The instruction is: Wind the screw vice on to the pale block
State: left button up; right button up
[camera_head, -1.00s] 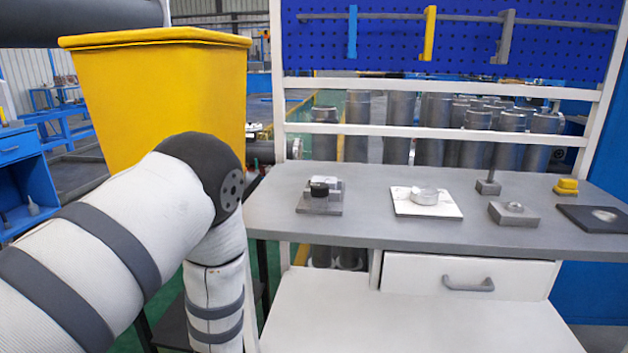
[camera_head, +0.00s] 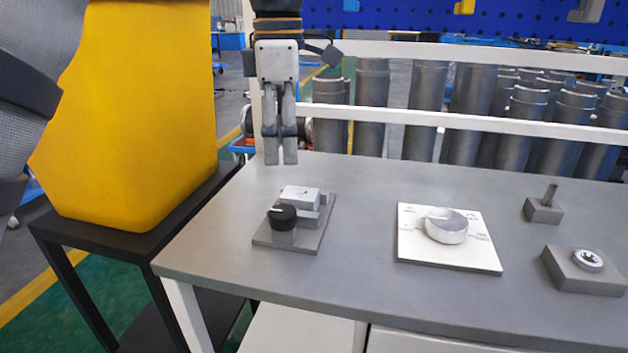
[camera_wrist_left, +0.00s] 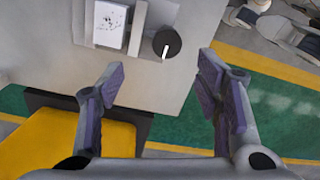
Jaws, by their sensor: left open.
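The screw vice has a round black knob (camera_head: 283,217) with a white line on it. It sits at the front left of a grey base plate (camera_head: 320,232) on the workbench. The pale block (camera_head: 299,195) lies behind the knob on the same plate. My left gripper (camera_head: 281,157) points down behind and above the vice, empty and apart from it. In the left wrist view, its fingers (camera_wrist_left: 163,72) are spread wide. The knob (camera_wrist_left: 166,43) shows just beyond the gap between them, with the speckled pale block (camera_wrist_left: 110,26) to its left. My right gripper is out of view.
A white plate with a silver dial (camera_head: 446,226) lies right of the vice. Grey blocks, one with a post (camera_head: 543,207) and one with a ring (camera_head: 587,262), stand further right. A yellow bin (camera_head: 130,120) stands left of the bench (camera_head: 220,262). Clear bench surface surrounds the vice.

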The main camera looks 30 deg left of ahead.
aim_at(282, 211)
pick_arm(q)
jog(key=s+f, duration=0.2)
jog(key=f, duration=0.1)
jog(key=shift+f, duration=0.1)
jog(key=f, duration=0.8)
jog(key=shift+w+f, duration=0.15)
jog(key=shift+w, duration=0.1)
jog(key=c, duration=1.2)
